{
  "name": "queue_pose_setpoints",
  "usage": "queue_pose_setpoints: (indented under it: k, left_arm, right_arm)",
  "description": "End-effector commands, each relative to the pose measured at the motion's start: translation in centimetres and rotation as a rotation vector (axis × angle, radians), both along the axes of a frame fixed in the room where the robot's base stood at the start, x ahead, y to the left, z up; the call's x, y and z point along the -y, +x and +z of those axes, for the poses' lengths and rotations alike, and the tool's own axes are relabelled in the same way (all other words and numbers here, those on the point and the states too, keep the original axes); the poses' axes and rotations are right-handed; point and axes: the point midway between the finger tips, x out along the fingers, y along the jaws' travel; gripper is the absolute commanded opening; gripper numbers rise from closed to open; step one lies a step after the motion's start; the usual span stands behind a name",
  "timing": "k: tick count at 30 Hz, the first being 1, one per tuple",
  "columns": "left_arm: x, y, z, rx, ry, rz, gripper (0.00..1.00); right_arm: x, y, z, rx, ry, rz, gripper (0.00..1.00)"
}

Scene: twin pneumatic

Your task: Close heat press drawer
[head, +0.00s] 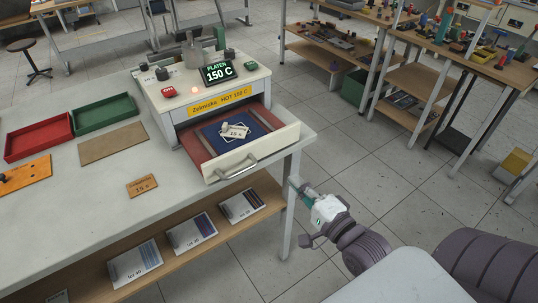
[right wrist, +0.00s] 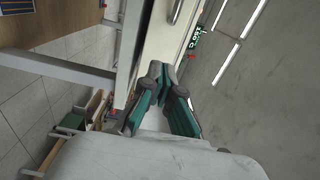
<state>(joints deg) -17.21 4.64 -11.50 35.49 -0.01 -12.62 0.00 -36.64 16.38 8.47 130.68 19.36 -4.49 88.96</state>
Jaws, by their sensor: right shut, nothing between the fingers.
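The heat press (head: 215,90) stands on the workbench, its display reading PLATEN 150 C. Its drawer (head: 285,139) is pulled out toward me, with a metal handle (head: 238,166) on the cream front. Inside lie a blue piece (head: 212,132) and a small white card marked 15 s (head: 236,131). My right gripper (head: 295,184) is shut and empty, right of and below the handle, by the bench's front right corner. In the right wrist view its closed fingertips (right wrist: 160,68) point toward the cream drawer front (right wrist: 157,42), with the handle (right wrist: 176,12) above; contact is unclear. My left gripper is out of view.
Red (head: 40,136) and green (head: 104,112) trays and a tan board (head: 113,143) lie left on the bench. A wooden timing card (head: 142,186) lies near its front edge. A lower shelf (head: 93,286) holds sample cards.

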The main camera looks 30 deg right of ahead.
Motion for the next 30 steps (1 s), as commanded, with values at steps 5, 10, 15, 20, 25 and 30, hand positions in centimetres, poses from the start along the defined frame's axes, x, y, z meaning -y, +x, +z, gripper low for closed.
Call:
queue_pose_setpoints:
  k: [5, 10, 15, 20, 25, 30]
  left_arm:
    - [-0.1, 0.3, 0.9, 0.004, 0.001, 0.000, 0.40]
    - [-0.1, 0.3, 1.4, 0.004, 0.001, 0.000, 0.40]
    - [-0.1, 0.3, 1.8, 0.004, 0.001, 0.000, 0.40]
    - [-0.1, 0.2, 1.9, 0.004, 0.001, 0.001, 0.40]
    - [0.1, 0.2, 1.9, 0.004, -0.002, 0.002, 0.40]
    - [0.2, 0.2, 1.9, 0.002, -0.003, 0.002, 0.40]
  right_arm:
    - [-0.3, 4.1, 0.3, 0.004, 0.000, 0.000, 0.00]
    - [-0.6, 7.5, 0.2, 0.002, -0.002, 0.000, 0.00]
    - [-0.8, 9.9, 0.1, 0.000, -0.002, 0.000, 0.00]
    - [-0.9, 10.9, 0.0, -0.001, -0.002, -0.001, 0.00]
    - [-0.9, 11.1, 0.0, -0.001, -0.002, -0.001, 0.00]
    - [-0.9, 11.1, -0.1, -0.001, -0.002, -0.001, 0.00]
